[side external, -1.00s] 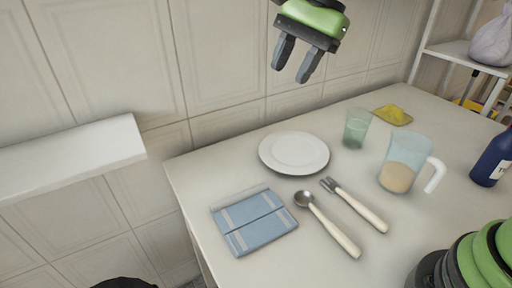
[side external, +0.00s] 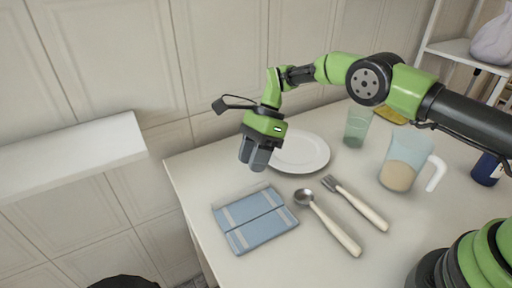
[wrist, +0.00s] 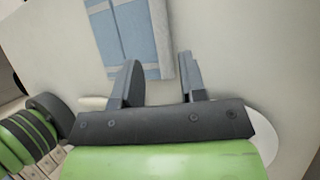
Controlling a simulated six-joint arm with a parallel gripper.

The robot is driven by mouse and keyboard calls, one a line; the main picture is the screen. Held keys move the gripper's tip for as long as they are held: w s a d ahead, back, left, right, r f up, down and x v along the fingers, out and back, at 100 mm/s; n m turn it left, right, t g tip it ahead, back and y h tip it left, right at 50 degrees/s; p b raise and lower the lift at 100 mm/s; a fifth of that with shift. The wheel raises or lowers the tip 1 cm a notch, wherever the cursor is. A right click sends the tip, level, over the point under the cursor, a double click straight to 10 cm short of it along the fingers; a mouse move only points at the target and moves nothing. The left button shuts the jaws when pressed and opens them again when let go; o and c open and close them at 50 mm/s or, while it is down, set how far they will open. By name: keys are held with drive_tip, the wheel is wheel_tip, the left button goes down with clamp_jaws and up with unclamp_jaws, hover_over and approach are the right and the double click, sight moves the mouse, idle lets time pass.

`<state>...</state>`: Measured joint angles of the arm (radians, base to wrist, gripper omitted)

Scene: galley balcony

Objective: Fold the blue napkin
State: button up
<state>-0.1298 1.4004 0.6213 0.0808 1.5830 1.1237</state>
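The blue napkin (side external: 254,218) lies flat on the table near its left edge, with pale stripes and a dark line across its middle. A thin pale flap shows along its far edge. It also shows at the top of the wrist view (wrist: 140,38). My gripper (side external: 254,165) hangs above the table, beyond the napkin's far edge and in front of the plate's left side. In the wrist view my gripper (wrist: 158,75) has its two fingers apart with nothing between them, and the fingertips point toward the napkin.
A white plate (side external: 308,152) sits behind the napkin. A spoon (side external: 330,224) and a fork (side external: 358,204) lie to its right. A green glass (side external: 357,127), a jug (side external: 402,163) and a dark blue bottle (side external: 487,169) stand farther right. A wall shelf (side external: 70,158) is at left.

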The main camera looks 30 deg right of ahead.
sight(242, 191)
drive_tip(key=shift+x, duration=3)
drive_tip(key=shift+f, duration=0.1)
drive_tip(key=shift+c, duration=1)
drive_tip(key=shift+c, duration=0.4)
clamp_jaws()
